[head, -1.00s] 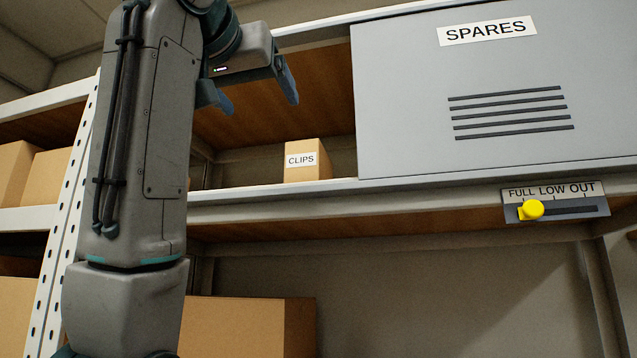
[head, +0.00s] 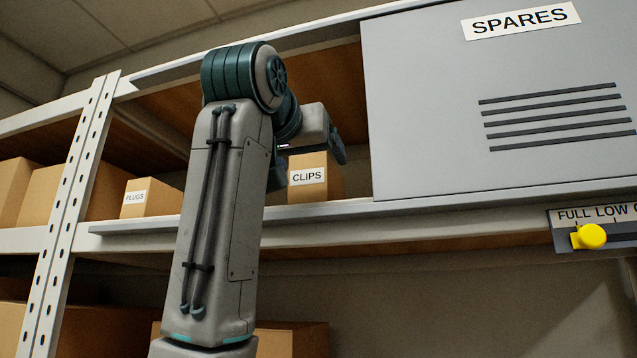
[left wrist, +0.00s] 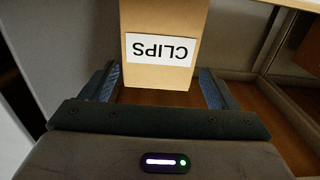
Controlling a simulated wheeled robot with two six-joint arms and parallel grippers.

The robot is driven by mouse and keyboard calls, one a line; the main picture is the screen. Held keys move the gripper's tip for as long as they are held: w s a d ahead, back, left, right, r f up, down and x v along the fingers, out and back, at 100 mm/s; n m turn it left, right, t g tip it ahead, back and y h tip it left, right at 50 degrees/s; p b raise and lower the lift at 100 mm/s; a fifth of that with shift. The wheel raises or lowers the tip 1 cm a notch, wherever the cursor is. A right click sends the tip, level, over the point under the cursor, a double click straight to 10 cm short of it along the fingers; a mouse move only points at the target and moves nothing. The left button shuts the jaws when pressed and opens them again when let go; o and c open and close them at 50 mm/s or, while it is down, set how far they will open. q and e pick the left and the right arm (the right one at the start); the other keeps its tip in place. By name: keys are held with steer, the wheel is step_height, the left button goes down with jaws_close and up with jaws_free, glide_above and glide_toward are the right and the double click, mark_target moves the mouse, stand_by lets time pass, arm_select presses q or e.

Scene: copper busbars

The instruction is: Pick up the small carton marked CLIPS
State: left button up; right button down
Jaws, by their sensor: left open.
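The small tan carton marked CLIPS (head: 312,188) stands upright on the shelf, just left of the grey SPARES panel. In the left wrist view the carton (left wrist: 163,20) appears upside down, its label facing my gripper. My left gripper (head: 308,163) is open and empty in front of the carton's upper part. In the left wrist view the open fingers (left wrist: 158,86) show one on each side of the carton, with no clear contact. How far they reach along its sides is hard to tell. My right gripper is not in view.
The grey SPARES panel (head: 430,110) closes off the shelf at the right. A PLUGS carton (head: 160,202) stands farther left on the shelf (head: 350,209). A yellow slider knob (head: 590,236) is on the shelf front at right. A perforated white post (head: 70,190) stands at left.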

arm_select(q)
steer(key=shift+p+x, duration=0.55)
steer(key=shift+x, duration=0.6)
steer(key=shift+w+d, duration=0.25)
steer(key=shift+d, duration=0.05)
steer(key=shift+a, duration=0.1)
steer(key=c, duration=1.2)
steer(key=shift+r, duration=0.2)
